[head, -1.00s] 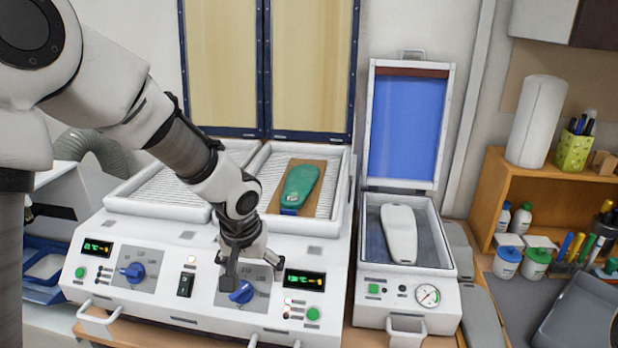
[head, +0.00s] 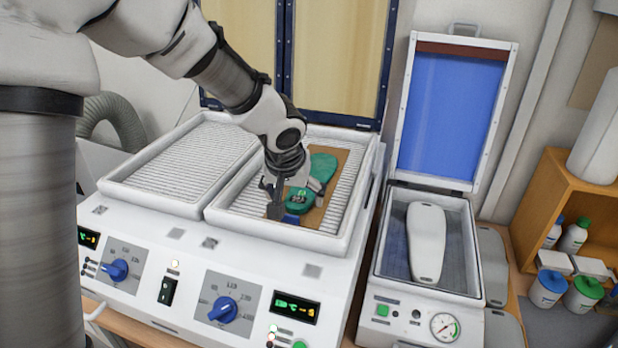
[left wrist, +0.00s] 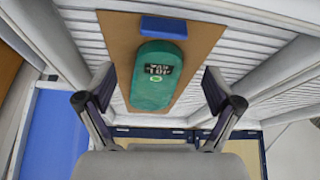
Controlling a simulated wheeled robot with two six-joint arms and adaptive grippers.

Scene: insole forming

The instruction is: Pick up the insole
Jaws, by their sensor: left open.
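The green insole (head: 323,166) lies on a brown board (head: 334,202) in the right heating tray, with a blue tab (head: 291,219) at its near end. My right gripper is not in view.
The white heater (head: 150,225) has two ribbed trays with raised rims and an open lid behind. To the right, a press box (head: 478,240) with an open blue lid (head: 447,120) holds a white foot form (head: 427,240). A wooden shelf (head: 540,205) stands at far right.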

